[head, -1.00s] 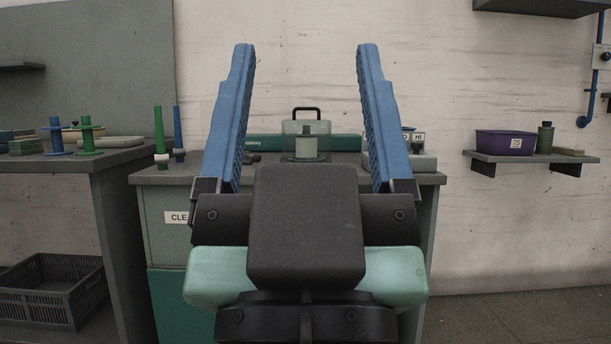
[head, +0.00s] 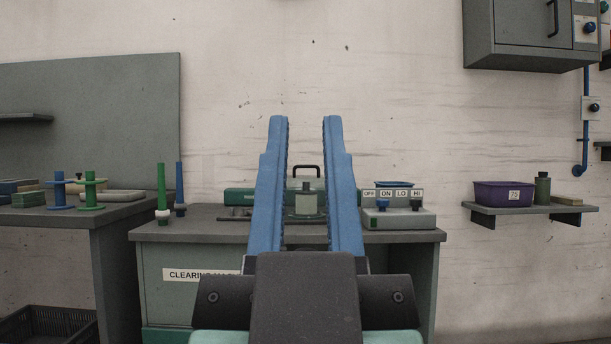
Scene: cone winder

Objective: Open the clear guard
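The clear guard (head: 305,186) is a see-through cover with a black handle (head: 305,168) on top. It stands over a grey-green spool (head: 305,205) on the cabinet top, in the middle of the head view. My gripper (head: 306,118) has two blue fingers pointing up and forward, one on each side of the guard in the picture. The fingers are apart with nothing between them, and the handle shows in the gap. My fingers hide the guard's side edges. I cannot tell how far the fingers are from the handle.
A control box (head: 398,219) with OFF, ON, LO and HI labels stands right of the guard. Green and blue spindles (head: 161,190) stand at the cabinet's left. A shelf (head: 530,210) holds a purple bin (head: 503,194). A grey wall cabinet (head: 530,35) hangs upper right.

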